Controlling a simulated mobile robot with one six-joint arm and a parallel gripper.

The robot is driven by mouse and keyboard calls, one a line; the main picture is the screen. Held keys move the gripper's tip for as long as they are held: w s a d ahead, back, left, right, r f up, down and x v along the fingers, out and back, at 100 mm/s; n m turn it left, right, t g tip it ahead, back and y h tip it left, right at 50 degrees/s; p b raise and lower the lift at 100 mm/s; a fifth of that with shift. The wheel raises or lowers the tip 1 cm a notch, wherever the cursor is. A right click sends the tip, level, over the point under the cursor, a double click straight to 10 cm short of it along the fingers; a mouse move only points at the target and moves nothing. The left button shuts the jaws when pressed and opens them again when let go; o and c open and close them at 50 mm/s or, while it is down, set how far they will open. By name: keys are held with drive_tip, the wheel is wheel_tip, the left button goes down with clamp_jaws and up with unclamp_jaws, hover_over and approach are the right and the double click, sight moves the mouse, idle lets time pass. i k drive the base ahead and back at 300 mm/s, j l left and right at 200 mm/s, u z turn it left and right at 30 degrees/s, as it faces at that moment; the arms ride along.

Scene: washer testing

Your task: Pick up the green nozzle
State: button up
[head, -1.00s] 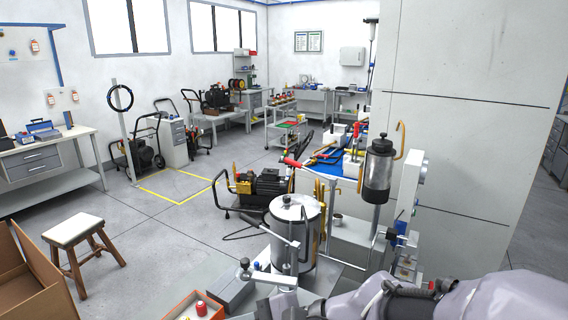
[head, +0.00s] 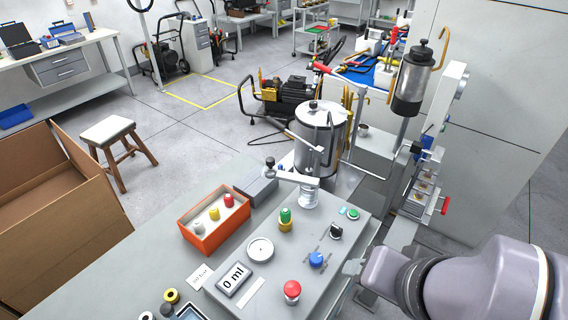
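The green nozzle (head: 285,214) stands upright on a brass-coloured base on the grey bench panel (head: 330,262), in the middle of the head view. My arm enters from the lower right, and its end, with my gripper (head: 353,268), points left over the panel's right side. My gripper is to the right of the green nozzle and apart from it. Its fingers are too small and partly hidden to tell whether they are open.
An orange box (head: 214,221) left of the nozzle holds white, yellow and red nozzles. A metal lever fitting (head: 305,185), a white dial (head: 260,250), a "0 ml" display (head: 234,278), a red button (head: 292,290) and a blue knob (head: 316,259) surround it. A steel tank (head: 319,140) stands behind.

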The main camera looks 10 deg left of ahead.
sight(285, 213)
drive_tip(key=i+l+u, duration=0.15)
drive_tip(key=u, duration=0.3)
drive_tip(key=i+l+u, duration=0.15)
drive_tip(key=u, duration=0.25)
drive_tip(key=i+l+u, duration=0.1)
drive_tip(key=l+u, duration=0.2)
drive_tip(key=u, duration=0.15)
drive_tip(key=l+u, duration=0.25)
drive_tip(key=u, duration=0.2)
drive_tip(key=l+u, duration=0.25)
drive_tip(key=u, duration=0.2)
drive_tip(key=l+u, duration=0.55)
drive_tip(key=u, duration=0.3)
